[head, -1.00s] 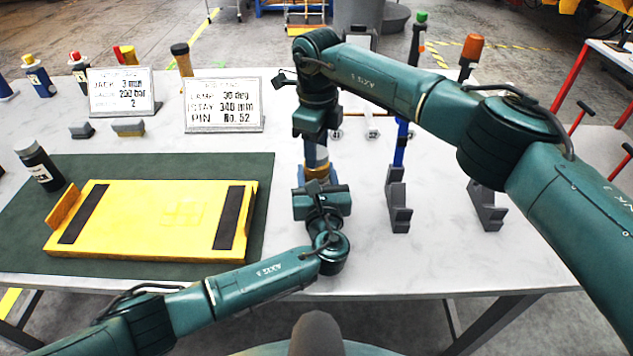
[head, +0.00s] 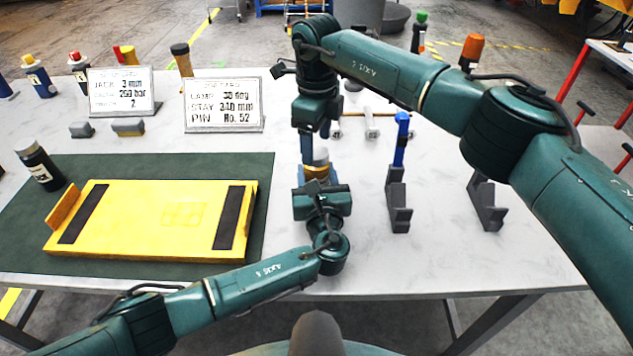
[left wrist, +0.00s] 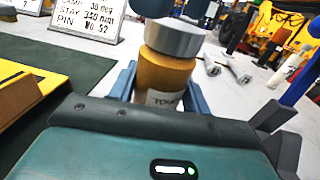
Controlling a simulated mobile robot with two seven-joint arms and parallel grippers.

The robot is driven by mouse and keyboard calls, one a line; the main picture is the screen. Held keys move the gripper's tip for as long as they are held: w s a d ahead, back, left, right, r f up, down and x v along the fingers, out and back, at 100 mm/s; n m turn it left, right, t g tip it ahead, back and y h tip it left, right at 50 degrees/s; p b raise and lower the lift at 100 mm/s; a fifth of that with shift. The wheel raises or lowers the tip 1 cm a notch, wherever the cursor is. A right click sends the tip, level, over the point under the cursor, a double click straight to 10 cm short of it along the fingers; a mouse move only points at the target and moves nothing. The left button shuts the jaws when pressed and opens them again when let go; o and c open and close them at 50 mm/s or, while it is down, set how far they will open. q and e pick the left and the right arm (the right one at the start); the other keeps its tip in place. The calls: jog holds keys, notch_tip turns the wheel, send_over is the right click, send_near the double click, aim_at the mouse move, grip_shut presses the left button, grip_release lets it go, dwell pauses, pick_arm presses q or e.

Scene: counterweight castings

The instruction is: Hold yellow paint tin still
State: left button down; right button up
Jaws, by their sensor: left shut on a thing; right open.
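The yellow paint tin (left wrist: 165,78) has a grey lid (left wrist: 175,37) and a white label, partly readable. It looks upright in the left wrist view; its base is hidden. In the head view the tin (head: 317,172) shows only in part between my two grippers. My left gripper (head: 317,184) is shut on the tin's body, with a blue finger on each side in the left wrist view. My right gripper (head: 315,145) is open just above the lid, pointing down; its blue fingertips show at the top edge of the left wrist view.
A yellow casting (head: 150,220) with black strips lies on a green mat (head: 120,165) at left. Two sign cards (head: 223,105) stand behind it. Grey brackets (head: 398,205) and a blue rod (head: 401,140) stand at right. The front right of the bench is clear.

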notch_tip(320, 180, up, 10)
dwell(0.3)
pick_arm(q)
jog(key=c, duration=0.6)
grip_release()
jog(key=s, duration=0.4)
jog(key=s+d, duration=0.1)
jog(key=s, duration=0.8)
jog(key=shift+d, duration=0.25)
pick_arm(e)
jog(key=shift+f, duration=0.2)
pick_arm(q)
jog(key=shift+s, duration=0.15)
